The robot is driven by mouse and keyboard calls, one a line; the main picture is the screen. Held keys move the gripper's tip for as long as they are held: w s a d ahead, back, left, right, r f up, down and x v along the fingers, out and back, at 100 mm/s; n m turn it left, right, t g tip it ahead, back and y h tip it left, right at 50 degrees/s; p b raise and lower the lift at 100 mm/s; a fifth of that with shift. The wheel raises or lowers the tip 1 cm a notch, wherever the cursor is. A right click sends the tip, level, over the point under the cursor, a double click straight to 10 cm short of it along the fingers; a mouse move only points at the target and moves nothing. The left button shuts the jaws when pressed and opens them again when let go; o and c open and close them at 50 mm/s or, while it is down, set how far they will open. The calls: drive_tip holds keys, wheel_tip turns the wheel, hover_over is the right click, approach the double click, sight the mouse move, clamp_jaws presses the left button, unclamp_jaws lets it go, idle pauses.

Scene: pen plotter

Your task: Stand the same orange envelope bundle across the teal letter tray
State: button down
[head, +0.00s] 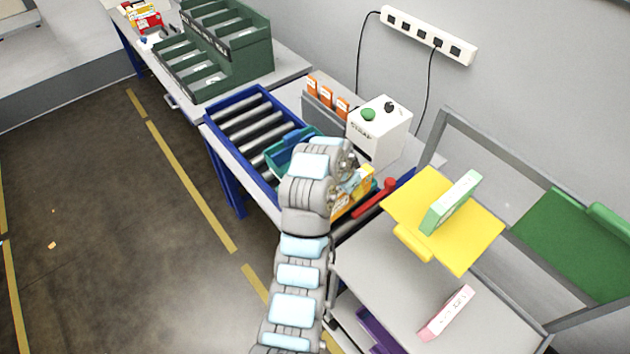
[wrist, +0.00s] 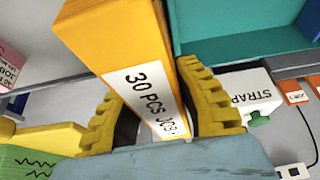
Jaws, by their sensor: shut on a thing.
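My gripper (wrist: 150,95) is shut on the orange envelope bundle (wrist: 108,35), with one yellow ridged finger on each side of it. The bundle has a white label reading "30 PCS". In the head view part of the bundle (head: 364,181) shows just right of my wrist, which hides the rest and most of the fingers. The teal letter tray (head: 274,163) sits on the roller table, left of and behind my wrist, partly hidden, with something blue in it. The tray (wrist: 240,38) also shows beside the bundle in the wrist view, apparently apart from it.
A white STRAP box (head: 382,135) stands behind, beside a grey rack with orange items (head: 343,106). A red-handled tool (head: 372,200) lies right of the bundle. A yellow platform (head: 470,225) holds a green box (head: 452,203); a pink box (head: 446,313) lies nearer. Rollers (head: 245,118) left are bare.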

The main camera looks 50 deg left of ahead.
drive_tip(key=shift+s+a+f+m, duration=0.15)
drive_tip(key=shift+s+f, duration=0.15)
drive_tip(key=shift+f, duration=0.15)
drive_tip(key=shift+s+a+f+m, duration=0.15)
drive_tip(key=shift+s+f, duration=0.1)
drive_tip(key=shift+f, duration=0.2)
drive_tip(key=shift+a+f+b, duration=0.3)
drive_tip(key=shift+b, duration=0.45)
drive_tip(key=w+a+f+b, duration=0.8)
drive_tip(key=a+f+b, duration=0.1)
drive_tip(key=a, duration=0.1)
drive_tip(key=shift+w+a, duration=0.15)
drive_tip(key=shift+a, duration=0.1)
drive_tip(key=shift+w+f, duration=0.1)
drive_tip(key=shift+f, duration=1.6)
drive_tip(key=shift+b, duration=0.3)
